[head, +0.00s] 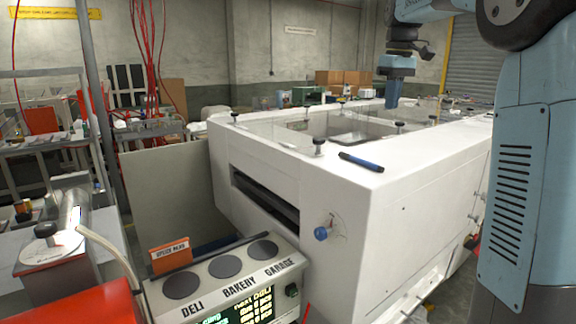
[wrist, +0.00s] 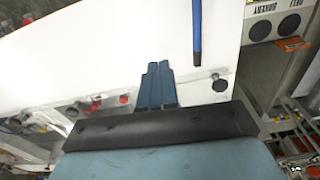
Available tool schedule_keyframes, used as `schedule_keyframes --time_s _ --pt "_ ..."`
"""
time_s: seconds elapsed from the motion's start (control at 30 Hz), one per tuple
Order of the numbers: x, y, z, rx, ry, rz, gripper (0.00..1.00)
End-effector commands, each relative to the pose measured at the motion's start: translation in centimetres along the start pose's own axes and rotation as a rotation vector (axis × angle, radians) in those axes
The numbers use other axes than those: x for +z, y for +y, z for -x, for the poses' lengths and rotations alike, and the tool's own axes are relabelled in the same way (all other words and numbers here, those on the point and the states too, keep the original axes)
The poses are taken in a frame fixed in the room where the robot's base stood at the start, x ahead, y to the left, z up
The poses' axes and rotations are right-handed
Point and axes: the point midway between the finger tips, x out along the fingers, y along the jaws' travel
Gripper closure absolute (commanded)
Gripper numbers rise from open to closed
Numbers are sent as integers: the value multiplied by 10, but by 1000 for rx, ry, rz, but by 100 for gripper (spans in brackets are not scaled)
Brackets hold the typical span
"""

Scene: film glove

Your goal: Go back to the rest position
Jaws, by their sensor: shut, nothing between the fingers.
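My gripper (head: 394,93) hangs from my blue arm at the upper right of the head view, above the white machine (head: 400,165). Its blue fingers point down and are shut with nothing between them. In the wrist view the closed fingers (wrist: 157,88) show at the middle, over the machine's white top (wrist: 110,40). A blue marker-like stick (head: 361,162) lies on the machine's top near its front edge, apart from the gripper. It also shows in the wrist view (wrist: 197,35), to the right of the fingers.
A control panel (head: 222,285) with round black buttons stands at the front of the machine. Black knobs (head: 319,146) rise from the machine's top. Red cables (head: 146,60) hang at the left. Cardboard boxes (head: 343,78) stand at the back. Air around the gripper looks clear.

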Motion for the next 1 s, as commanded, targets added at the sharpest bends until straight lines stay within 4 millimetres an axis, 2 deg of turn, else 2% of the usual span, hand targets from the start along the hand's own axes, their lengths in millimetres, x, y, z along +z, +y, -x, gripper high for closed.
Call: schedule_keyframes --time_s 0.17,0.47,0.77,1.0 --pt "23 -20 2 21 31 -48 100" --pt "87 -72 -9 71 121 -180 100" --pt "155 -126 -41 111 223 -317 100" --pt "208 -166 -82 132 308 -424 100"
